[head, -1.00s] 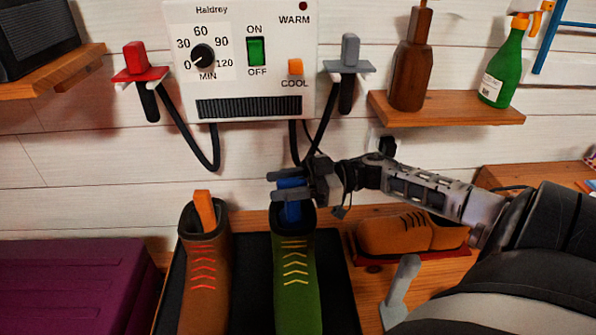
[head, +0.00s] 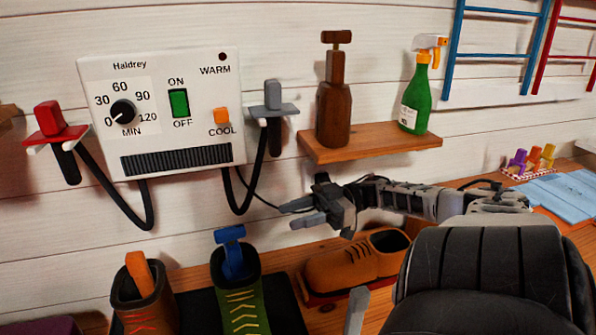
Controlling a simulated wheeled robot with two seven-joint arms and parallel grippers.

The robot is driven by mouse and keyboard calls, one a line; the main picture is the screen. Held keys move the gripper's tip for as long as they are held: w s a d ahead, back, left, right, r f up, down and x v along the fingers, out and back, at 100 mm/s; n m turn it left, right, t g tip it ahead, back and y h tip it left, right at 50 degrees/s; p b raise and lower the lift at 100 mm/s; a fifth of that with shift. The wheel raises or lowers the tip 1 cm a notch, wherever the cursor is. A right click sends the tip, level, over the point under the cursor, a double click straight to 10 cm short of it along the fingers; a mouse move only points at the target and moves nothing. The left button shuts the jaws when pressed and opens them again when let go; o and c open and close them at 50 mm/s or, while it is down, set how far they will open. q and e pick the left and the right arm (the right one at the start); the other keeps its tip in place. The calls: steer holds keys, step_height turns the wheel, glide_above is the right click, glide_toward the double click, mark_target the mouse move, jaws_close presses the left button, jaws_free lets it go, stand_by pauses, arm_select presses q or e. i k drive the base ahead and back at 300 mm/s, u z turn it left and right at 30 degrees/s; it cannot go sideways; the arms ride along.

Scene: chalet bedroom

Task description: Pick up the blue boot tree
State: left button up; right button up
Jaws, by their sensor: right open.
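The blue boot tree (head: 233,258) stands in the green boot (head: 245,306), with its T-shaped top above the boot's opening. My right gripper (head: 298,213) is open and empty. In the picture it is up and to the right of the blue boot tree, apart from it, in front of the white wall. An orange boot tree (head: 140,272) stands in the brown boot (head: 146,316) to the left. The lower parts of both boots are cut off by the picture's bottom edge.
A dryer box (head: 160,115) with hanging black hoses is on the wall above the boots. A grey upright piece (head: 355,312) shows below.

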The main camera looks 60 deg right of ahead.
mark_target(236, 267)
steer(key=k, duration=1)
